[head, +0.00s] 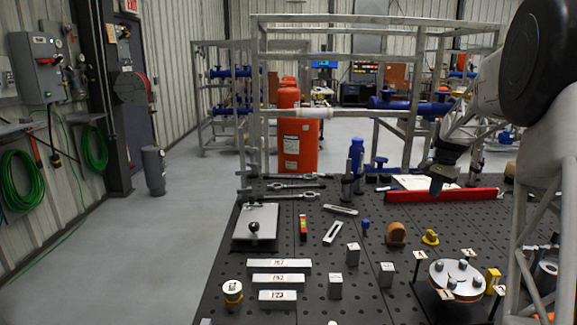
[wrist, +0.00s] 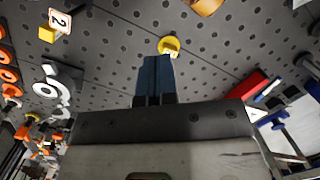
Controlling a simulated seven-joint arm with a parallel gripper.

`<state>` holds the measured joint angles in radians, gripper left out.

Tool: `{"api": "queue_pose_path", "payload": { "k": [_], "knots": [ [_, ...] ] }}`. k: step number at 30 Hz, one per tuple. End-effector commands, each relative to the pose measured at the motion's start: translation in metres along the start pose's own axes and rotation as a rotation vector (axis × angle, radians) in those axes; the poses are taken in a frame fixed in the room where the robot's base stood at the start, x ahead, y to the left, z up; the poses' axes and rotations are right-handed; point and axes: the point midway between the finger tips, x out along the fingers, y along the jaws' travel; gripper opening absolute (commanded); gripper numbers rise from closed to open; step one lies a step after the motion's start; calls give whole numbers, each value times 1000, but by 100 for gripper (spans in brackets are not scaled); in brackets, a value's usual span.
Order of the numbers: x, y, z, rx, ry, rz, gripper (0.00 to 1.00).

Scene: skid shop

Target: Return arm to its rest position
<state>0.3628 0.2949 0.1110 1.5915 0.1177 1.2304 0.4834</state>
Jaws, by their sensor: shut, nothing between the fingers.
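My gripper (head: 440,180) hangs from my arm above the right rear part of the black perforated table (head: 310,225). In the wrist view its dark blue fingers (wrist: 155,78) are together, with nothing between them. A yellow object (wrist: 169,45) shows just beyond the fingertips, on the table below. It looks like the small yellow piece (head: 430,237) in the head view. The gripper appears raised off the table and touches nothing that I can see.
Metal blocks (head: 278,279), a brown rounded piece (head: 396,234) and a round flange (head: 456,276) on a stand occupy the front. A grey plate (head: 256,222) lies at the left. Open floor (head: 150,240) lies left of the table.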

Motion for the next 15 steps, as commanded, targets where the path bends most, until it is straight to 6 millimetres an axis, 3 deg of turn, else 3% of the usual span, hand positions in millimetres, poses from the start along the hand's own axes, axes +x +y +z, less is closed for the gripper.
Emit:
{"api": "queue_pose_path", "payload": {
  "k": [15],
  "knots": [
    [-32,16,142,-194,72,1,0]
  ]
}}
